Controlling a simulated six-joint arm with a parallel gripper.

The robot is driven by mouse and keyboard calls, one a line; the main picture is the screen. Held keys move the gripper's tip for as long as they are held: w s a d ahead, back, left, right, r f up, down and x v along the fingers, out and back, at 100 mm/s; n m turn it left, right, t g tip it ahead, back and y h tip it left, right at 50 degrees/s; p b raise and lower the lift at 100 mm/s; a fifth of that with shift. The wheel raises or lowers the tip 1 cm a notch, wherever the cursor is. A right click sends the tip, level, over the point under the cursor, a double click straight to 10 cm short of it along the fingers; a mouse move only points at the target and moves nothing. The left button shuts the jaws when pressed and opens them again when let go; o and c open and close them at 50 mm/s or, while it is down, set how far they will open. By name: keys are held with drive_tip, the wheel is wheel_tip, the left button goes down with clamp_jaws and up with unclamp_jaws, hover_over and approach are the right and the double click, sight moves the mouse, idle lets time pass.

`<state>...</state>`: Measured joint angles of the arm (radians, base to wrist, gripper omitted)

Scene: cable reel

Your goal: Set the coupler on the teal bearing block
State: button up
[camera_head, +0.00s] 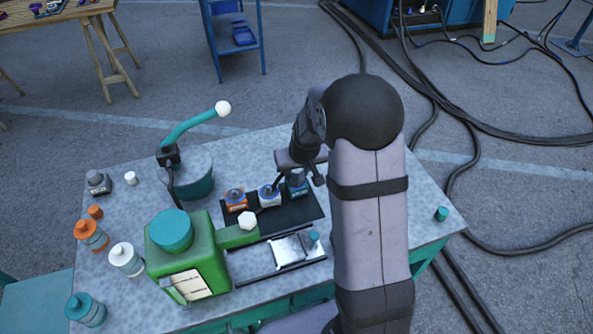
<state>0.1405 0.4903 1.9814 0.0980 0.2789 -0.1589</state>
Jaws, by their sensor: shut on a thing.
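My gripper (298,180) points down over the right end of a black tray, its fingers on either side of a grey coupler (298,175). It is shut on the coupler. The blue-teal bearing block (298,190) is directly below, the rightmost in a row of blocks on the tray. The coupler looks upright over this block. From this angle I cannot tell whether it touches the block or hangs just above it. My arm hides the area right of the block.
An orange-topped block (236,201) and a white-and-blue block (268,196) stand close to the left. A green machine (188,255) with a white hex end is in front left. A teal lever (195,125) rises at the back left. Bare table (425,205) lies right of my arm.

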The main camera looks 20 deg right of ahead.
drive_tip(key=o, duration=1.3)
drive_tip(key=shift+r, duration=0.1)
drive_tip(key=b+v, duration=0.1)
drive_tip(key=v, duration=0.6)
drive_tip(key=shift+b, duration=0.4)
drive_tip(key=shift+r, duration=0.1)
drive_tip(key=s+f+g, duration=0.1)
drive_tip(key=s+f, duration=0.1)
drive_tip(key=s, duration=0.3)
drive_tip(key=s+a+f+g, duration=0.1)
drive_tip(key=s+f+g, duration=0.1)
drive_tip(key=s, duration=0.2)
drive_tip(key=s+a+f+g, duration=0.1)
drive_tip(key=s+f, duration=0.1)
drive_tip(key=s, duration=0.3)
drive_tip(key=shift+s+m+y, duration=0.3)
drive_tip(key=shift+s+m, duration=0.1)
drive_tip(key=s+a+r+n, duration=0.1)
drive_tip(key=s+a, duration=0.3)
drive_tip(key=s, duration=0.4)
drive_tip(key=shift+s+r+n+g, duration=0.2)
drive_tip(key=shift+r+n+g, duration=0.1)
drive_tip(key=shift+r, duration=0.2)
